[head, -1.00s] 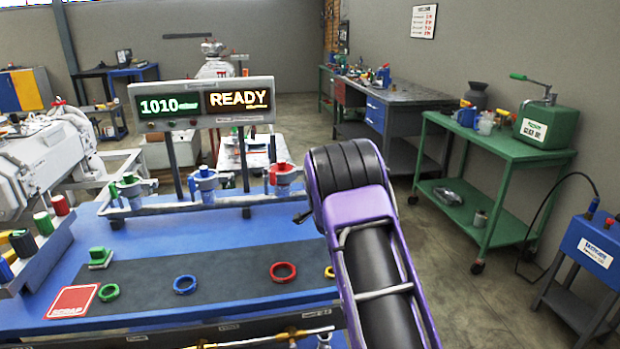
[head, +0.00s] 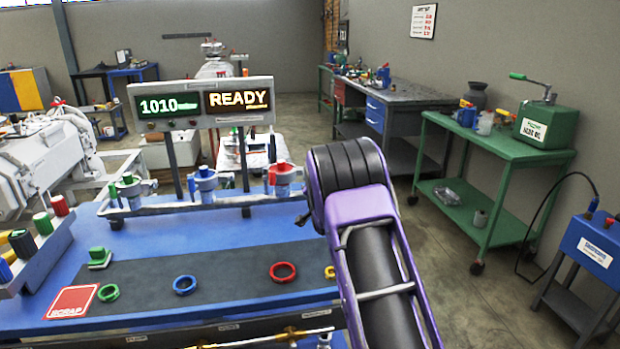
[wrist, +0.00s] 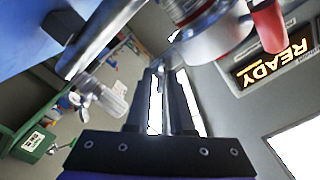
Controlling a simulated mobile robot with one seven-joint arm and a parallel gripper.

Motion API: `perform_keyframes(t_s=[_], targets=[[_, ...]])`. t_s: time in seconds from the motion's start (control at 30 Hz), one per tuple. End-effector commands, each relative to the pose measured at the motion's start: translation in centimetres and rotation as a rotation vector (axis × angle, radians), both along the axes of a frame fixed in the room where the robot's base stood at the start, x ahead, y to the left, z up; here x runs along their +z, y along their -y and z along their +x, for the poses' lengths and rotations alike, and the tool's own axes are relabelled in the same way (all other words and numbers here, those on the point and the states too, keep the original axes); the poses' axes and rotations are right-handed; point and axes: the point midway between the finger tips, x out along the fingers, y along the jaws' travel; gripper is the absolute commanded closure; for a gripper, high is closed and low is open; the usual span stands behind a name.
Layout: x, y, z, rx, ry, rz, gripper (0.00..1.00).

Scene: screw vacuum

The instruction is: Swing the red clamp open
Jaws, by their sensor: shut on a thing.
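The red clamp (head: 283,174) is the rightmost of the clamp fittings on the rail at the back of the blue bench. In the wrist view its red part (wrist: 268,25) shows at the top right beside a round metal flange (wrist: 215,35). My gripper (wrist: 163,68) points up at the fitting, its two dark fingers close together around a thin metal piece of the clamp just below the flange. The exact grip is hard to make out. In the head view my purple arm stands right of the clamp and my gripper is hidden.
A blue fitting (head: 205,185) and a green one (head: 130,190) stand left on the same rail. A display reading READY (head: 238,100) rises behind. Coloured rings, such as the red ring (head: 283,272), lie on the dark mat. A winged metal part (wrist: 85,98) is left in the wrist view.

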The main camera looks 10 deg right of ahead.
Motion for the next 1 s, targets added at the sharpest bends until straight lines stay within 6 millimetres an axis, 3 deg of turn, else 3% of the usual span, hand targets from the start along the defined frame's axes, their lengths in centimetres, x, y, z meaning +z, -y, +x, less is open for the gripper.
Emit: perform_keyframes(t_s=[0.37, 0.6, 0.97, 1.0], targets=[[0.5, -1.4, -2.2, -0.177, 0.01, 0.004, 1.0], [0.3, -3.1, -4.7, -0.211, 0.005, 0.002, 1.0], [0.3, -3.9, -5.0, -0.202, 0.006, 0.001, 1.0], [0.3, -4.0, -4.9, -0.2, 0.006, 0.002, 0.74]])
